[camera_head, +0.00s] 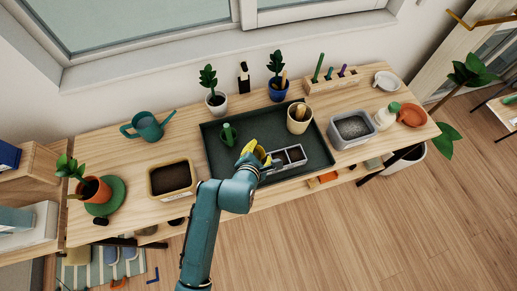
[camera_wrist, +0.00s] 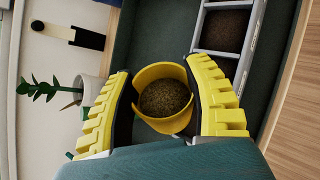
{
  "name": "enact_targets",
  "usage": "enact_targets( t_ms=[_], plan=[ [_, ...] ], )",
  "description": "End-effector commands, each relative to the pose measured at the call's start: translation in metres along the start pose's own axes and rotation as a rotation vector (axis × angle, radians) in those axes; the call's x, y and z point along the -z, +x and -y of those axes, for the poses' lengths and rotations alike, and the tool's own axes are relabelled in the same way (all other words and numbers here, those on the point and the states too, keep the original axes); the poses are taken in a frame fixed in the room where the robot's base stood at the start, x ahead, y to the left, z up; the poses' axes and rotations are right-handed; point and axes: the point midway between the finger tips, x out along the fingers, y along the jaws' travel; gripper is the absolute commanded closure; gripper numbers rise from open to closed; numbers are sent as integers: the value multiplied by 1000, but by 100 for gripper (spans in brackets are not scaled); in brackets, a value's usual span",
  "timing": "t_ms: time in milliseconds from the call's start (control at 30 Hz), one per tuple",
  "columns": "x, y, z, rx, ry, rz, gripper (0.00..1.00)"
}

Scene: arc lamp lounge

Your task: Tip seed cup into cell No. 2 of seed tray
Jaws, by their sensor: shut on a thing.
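My gripper (camera_wrist: 166,102), with ribbed yellow fingers, is shut on the yellow seed cup (camera_wrist: 160,71). The cup holds brown seeds, and I look down into its open top in the wrist view. In the head view my gripper (camera_head: 254,152) is at the left end of the seed tray (camera_head: 304,163), and the cup is hard to tell from the fingers. The grey seed tray has cells with dark soil. Part of it shows at the upper right of the wrist view (camera_wrist: 253,50), beside the right finger. The cell numbers cannot be read.
The seed tray stands on a dark green tray (camera_head: 218,170). A beige pot (camera_head: 299,125) is just behind it. A grey bin (camera_head: 350,141) stands right, a soil tub (camera_head: 171,194) left. Potted plants (camera_head: 215,103) and a tool rack (camera_head: 332,84) line the back.

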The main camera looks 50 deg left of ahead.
Motion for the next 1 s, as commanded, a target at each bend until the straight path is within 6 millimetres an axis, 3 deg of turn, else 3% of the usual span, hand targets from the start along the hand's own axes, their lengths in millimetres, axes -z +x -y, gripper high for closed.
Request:
enact_targets(
  t_ms=[1000],
  plan=[
    [-1,1,2,-42,92,-55,86]
  ],
)
